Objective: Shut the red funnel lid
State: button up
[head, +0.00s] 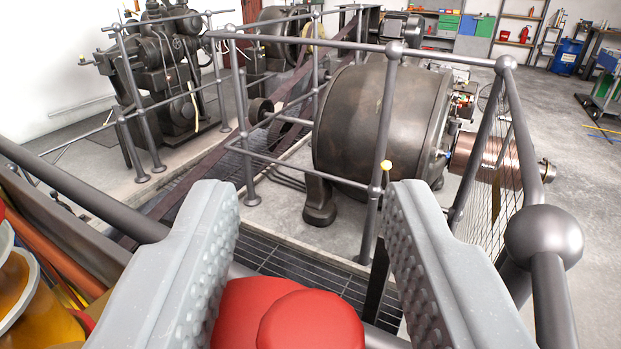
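My gripper (312,225) is open, with its two grey ribbed fingers wide apart in the foreground. A red rounded thing (310,322) shows at the bottom edge, low between the fingers; it may be the funnel lid, but most of it is cut off by the frame. I cannot tell whether it stands open or shut, or whether the fingers touch it. No funnel can be made out for certain.
Grey pipe railings (540,235) with ball joints run close ahead and to the right. Behind them is a large dark dynamo drum (375,125). Yellow and orange parts (45,305) lie at the lower left. Open concrete floor (575,180) is at the right.

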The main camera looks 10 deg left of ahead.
jog(key=shift+w+r, duration=0.15)
jog(key=shift+w, duration=0.1)
grip_shut()
